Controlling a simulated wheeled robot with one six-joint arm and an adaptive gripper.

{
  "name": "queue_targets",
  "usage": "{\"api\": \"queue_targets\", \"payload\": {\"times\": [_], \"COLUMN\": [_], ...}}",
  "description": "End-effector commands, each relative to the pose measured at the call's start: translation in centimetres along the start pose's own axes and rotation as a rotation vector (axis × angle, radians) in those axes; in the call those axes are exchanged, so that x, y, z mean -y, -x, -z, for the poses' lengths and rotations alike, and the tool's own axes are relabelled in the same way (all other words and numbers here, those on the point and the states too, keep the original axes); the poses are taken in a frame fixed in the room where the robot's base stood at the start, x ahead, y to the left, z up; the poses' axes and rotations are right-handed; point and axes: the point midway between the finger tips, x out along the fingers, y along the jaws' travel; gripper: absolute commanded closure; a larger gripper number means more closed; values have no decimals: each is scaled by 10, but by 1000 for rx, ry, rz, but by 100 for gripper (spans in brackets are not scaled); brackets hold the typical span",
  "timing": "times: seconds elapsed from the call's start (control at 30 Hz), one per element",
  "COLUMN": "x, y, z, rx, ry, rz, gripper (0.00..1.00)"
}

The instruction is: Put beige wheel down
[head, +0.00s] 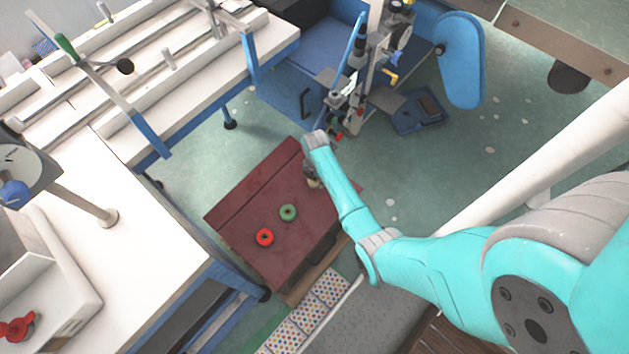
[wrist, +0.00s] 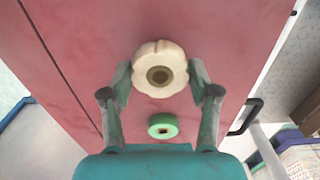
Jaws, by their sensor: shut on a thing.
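The beige wheel (wrist: 160,52) has a scalloped rim and a dark centre hole, and sits between my fingers in the wrist view. My gripper (wrist: 161,77) is shut on it, one finger touching each side. In the head view my gripper (head: 312,182) is over the right part of the dark red tabletop (head: 250,205); the arm hides most of it and I cannot make out the wheel there. The wheel looks larger than the green one in the wrist view, but I cannot tell whether it touches the tabletop.
A green wheel (head: 288,212) and a red wheel (head: 265,237) lie on the tabletop left of my gripper. The green one also shows in the wrist view (wrist: 163,126). A blue machine (head: 350,90) stands behind. White workbenches (head: 150,240) stand left. The tabletop's left part is clear.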

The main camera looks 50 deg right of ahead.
Motion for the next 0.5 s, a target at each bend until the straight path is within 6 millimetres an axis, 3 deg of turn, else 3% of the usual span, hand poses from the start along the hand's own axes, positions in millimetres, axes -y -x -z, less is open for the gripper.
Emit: {"api": "queue_targets", "payload": {"times": [0.2, 0.5], "x": [0, 0], "y": [-25, -28], "z": [0, 0], "rx": [0, 0], "ry": [0, 0], "rz": [0, 0], "gripper": [81, 81]}}
